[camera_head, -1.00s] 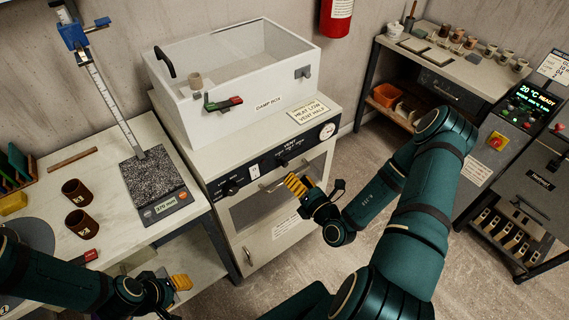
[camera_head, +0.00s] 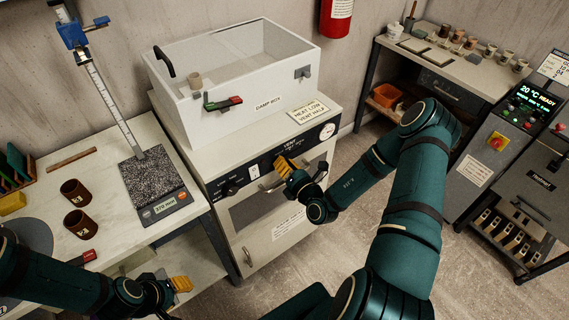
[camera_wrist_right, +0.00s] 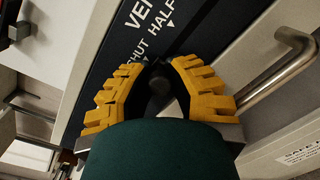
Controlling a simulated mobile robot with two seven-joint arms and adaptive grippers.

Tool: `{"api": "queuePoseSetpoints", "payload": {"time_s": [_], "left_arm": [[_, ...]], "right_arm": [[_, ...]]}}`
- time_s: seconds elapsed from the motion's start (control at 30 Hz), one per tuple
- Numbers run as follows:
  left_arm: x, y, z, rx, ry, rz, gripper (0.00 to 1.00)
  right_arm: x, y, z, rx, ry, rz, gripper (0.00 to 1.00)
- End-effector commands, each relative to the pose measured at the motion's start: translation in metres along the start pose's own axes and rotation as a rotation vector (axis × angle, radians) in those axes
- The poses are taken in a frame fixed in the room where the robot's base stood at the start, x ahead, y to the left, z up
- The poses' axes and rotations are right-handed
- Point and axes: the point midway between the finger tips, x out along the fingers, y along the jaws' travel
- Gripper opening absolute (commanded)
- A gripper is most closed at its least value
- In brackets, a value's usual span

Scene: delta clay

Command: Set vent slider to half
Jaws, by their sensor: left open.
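The vent slider's dark knob (camera_wrist_right: 159,84) shows in the right wrist view on the black panel (camera_wrist_right: 112,58), by the SHUT end of the printed scale. The HALF mark (camera_wrist_right: 161,27) is further along it. My right gripper (camera_wrist_right: 161,66) has its yellow fingers on both sides of the knob, partly apart; contact is unclear. In the head view this gripper (camera_head: 285,166) is at the front panel of the white damp box cabinet (camera_head: 217,172) and hides the slider. My left gripper (camera_head: 181,284) is open and empty, low beside the left table.
A cabinet door handle (camera_wrist_right: 278,72) stands out close to the right gripper's fingers. The damp box (camera_head: 232,70) sits on the cabinet. A left table (camera_head: 100,165) holds a scale (camera_head: 155,185) and brown cups (camera_head: 76,192). The floor between cabinet and kiln side is clear.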

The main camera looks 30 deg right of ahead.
Motion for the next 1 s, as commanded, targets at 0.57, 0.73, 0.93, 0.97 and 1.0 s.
{"api": "queuePoseSetpoints", "payload": {"time_s": [0.57, 0.73, 0.93, 0.97, 1.0], "left_arm": [[-0.009, 0.003, -0.004, -0.002, 0.008, -0.001, 0.43], [-0.008, 0.003, -0.004, -0.003, 0.009, -0.001, 0.43], [-0.008, 0.003, -0.004, -0.003, 0.009, -0.001, 0.43], [-0.008, 0.003, -0.004, -0.003, 0.009, -0.001, 0.43], [-0.008, 0.003, -0.004, -0.003, 0.009, -0.001, 0.43]], "right_arm": [[0.003, -0.025, 0.028, -0.004, -0.003, -0.001, 0.0], [0.003, -0.029, 0.029, -0.001, 0.0, 0.0, 0.0], [0.003, -0.029, 0.028, 0.0, 0.0, 0.0, 0.44], [0.003, -0.029, 0.028, 0.0, 0.0, 0.0, 0.52], [0.003, -0.029, 0.028, 0.0, 0.0, 0.0, 0.52]]}}
